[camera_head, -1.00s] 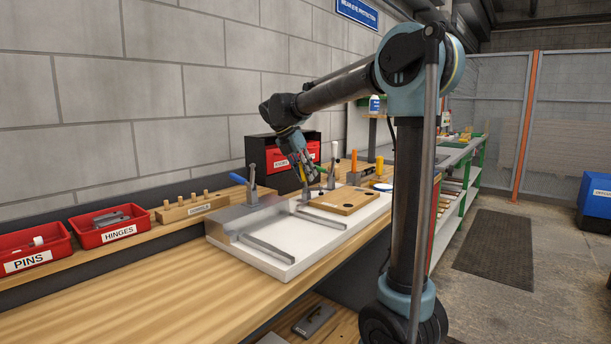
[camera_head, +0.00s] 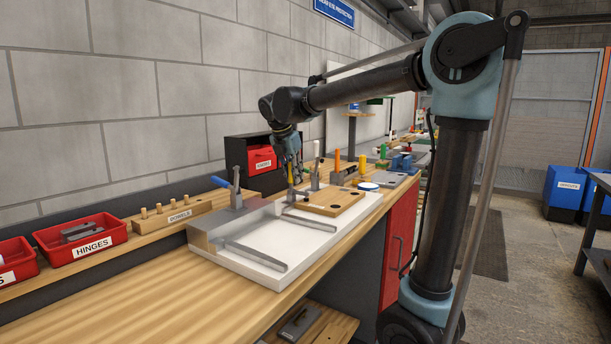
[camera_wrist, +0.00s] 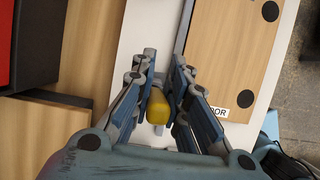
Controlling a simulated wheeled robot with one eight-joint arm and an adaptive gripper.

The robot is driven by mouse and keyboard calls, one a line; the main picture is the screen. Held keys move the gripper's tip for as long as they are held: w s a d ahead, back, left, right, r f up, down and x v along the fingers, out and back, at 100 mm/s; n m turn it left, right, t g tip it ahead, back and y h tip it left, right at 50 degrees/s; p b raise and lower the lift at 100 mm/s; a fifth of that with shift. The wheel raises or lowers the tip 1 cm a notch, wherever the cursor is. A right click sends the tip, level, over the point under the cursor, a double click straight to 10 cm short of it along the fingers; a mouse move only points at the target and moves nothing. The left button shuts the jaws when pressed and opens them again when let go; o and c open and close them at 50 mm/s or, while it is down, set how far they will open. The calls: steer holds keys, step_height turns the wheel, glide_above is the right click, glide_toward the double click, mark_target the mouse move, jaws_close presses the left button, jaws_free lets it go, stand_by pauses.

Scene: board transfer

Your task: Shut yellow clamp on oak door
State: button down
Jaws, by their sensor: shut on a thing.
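The yellow clamp's handle (camera_wrist: 159,106) is between the two fingers of my gripper (camera_wrist: 158,84) in the wrist view, and the gripper is shut on it. In the head view the yellow handle (camera_head: 291,173) stands roughly upright under my gripper (camera_head: 292,166), at the back left of the oak door. The oak door (camera_head: 328,203) lies flat on the white board, with dark round holes in it. It also shows in the wrist view (camera_wrist: 226,58), to the right of my fingers. The clamp's lower parts and pad are mostly hidden or too small to tell.
The white board (camera_head: 252,261) carries grey metal rails (camera_head: 254,255). A blue-handled clamp (camera_head: 236,187) stands at its back left. A white-handled clamp (camera_head: 316,165) stands close to my gripper's right. Red bins (camera_head: 82,236) line the back. The front left bench is clear.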

stand_by(0.3)
steer(key=c, duration=1.6)
jaws_free()
steer(key=shift+w, duration=0.1)
steer(key=shift+o, duration=0.2)
steer(key=v, duration=1.2)
steer(key=shift+d, duration=0.15)
